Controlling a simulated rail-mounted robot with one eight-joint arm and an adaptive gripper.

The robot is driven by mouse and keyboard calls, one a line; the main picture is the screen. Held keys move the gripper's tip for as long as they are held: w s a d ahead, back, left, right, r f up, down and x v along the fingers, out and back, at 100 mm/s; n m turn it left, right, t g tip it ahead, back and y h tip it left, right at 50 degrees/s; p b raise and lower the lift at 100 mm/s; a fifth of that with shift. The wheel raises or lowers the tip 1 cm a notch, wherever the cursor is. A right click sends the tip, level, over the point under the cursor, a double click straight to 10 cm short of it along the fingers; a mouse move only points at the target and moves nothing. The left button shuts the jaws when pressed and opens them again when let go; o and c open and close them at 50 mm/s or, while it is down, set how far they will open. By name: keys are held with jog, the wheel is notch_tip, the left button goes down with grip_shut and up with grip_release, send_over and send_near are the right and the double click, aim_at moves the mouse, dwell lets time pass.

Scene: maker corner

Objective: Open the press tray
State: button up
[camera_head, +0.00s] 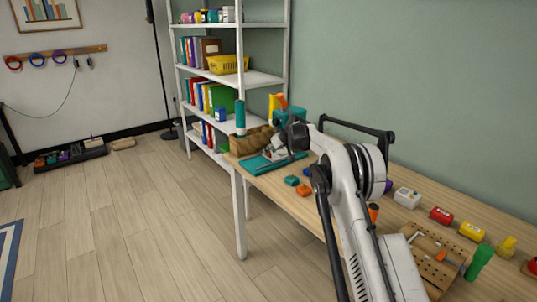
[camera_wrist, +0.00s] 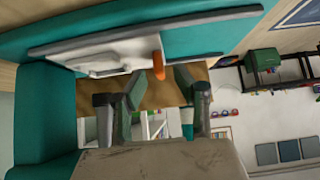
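The teal press (camera_head: 290,114) stands at the far end of the workbench. Its flat teal base (camera_head: 258,166) lies at the front. In the wrist view the teal press body (camera_wrist: 48,120) fills the left side. A pale grey tray (camera_wrist: 110,55) with an orange tab (camera_wrist: 158,65) lies against the teal base. My gripper (camera_wrist: 157,79) is open and empty, its two dark fingers on either side of the orange tab with visible gaps. In the head view my gripper (camera_head: 288,143) is at the press, partly hidden by my wrist. How far the tray is out is unclear.
Small teal (camera_head: 292,181) and orange (camera_head: 304,190) blocks lie in front. A white shelf (camera_head: 240,60) stands behind. A pegboard (camera_head: 432,258) and several coloured items occupy the near bench.

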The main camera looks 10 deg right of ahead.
jog(key=shift+x, duration=1.15)
jog(key=shift+c, duration=0.3)
grip_shut()
